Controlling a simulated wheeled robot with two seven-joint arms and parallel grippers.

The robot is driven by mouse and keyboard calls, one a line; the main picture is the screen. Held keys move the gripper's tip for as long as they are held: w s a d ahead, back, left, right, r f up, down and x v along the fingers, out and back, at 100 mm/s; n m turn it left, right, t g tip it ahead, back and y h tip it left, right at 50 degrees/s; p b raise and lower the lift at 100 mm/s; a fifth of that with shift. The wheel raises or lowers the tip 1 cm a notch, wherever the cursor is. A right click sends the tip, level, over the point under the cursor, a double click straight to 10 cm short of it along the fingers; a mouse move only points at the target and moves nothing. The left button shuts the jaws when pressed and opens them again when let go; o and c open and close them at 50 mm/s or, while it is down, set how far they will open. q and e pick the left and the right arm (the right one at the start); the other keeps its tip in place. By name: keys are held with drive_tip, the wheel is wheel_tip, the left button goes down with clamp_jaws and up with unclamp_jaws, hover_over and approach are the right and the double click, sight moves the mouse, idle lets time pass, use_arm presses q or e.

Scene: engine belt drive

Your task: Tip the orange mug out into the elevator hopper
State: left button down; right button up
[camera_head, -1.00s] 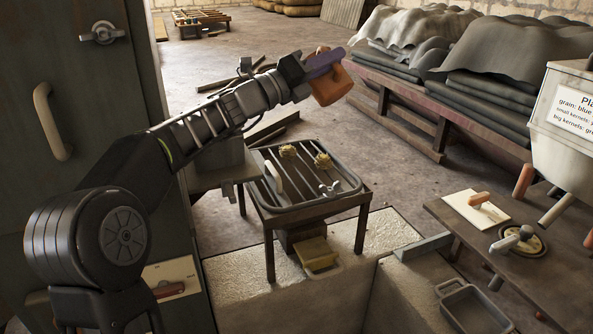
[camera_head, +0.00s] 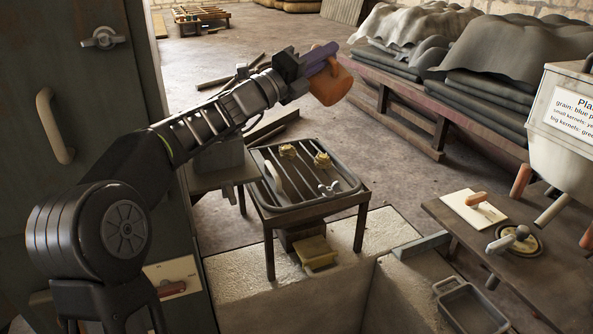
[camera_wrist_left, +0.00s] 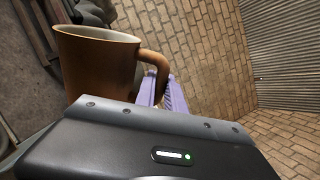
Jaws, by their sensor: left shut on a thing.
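The orange mug (camera_head: 332,84) is held up in the air beyond the barred tray in the head view, and looks tilted. My left gripper (camera_head: 322,60), with purple fingers, is shut on the mug at its handle side. In the left wrist view the mug (camera_wrist_left: 95,70) shows its rim and handle beside the purple fingers (camera_wrist_left: 165,95); its contents cannot be seen. A tray with bars (camera_head: 310,200) stands on a dark frame below and nearer than the mug. I cannot tell for sure that this is the elevator hopper. My right gripper is not in view.
Yellowish lumps (camera_head: 322,160) and a wing nut lie on the bars. A yellow box (camera_head: 318,256) sits below the tray. A labelled white bin (camera_head: 560,130) and a low table (camera_head: 450,215) stand at right. A dark cabinet (camera_head: 80,80) stands at left.

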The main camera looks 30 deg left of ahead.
use_arm(q)
drive_tip(key=shift+a, duration=0.3)
drive_tip(key=shift+r+n+p, duration=0.2)
drive_tip(key=shift+n+p, duration=0.15)
drive_tip(key=shift+n, duration=0.05)
drive_tip(key=shift+w+a+r+n, duration=0.1)
drive_tip(key=shift+w+a+n, duration=0.05)
drive_tip(key=shift+a+n, duration=0.15)
drive_tip(key=shift+d+r+t+y+p, duration=0.1)
drive_tip(key=shift+t+y+p, duration=0.2)
drive_tip(key=shift+p, duration=0.05)
drive_tip(key=shift+a+n, duration=0.2)
drive_tip(key=shift+n, duration=0.1)
drive_tip(key=shift+r+p, duration=0.2)
drive_tip(key=shift+p, duration=0.15)
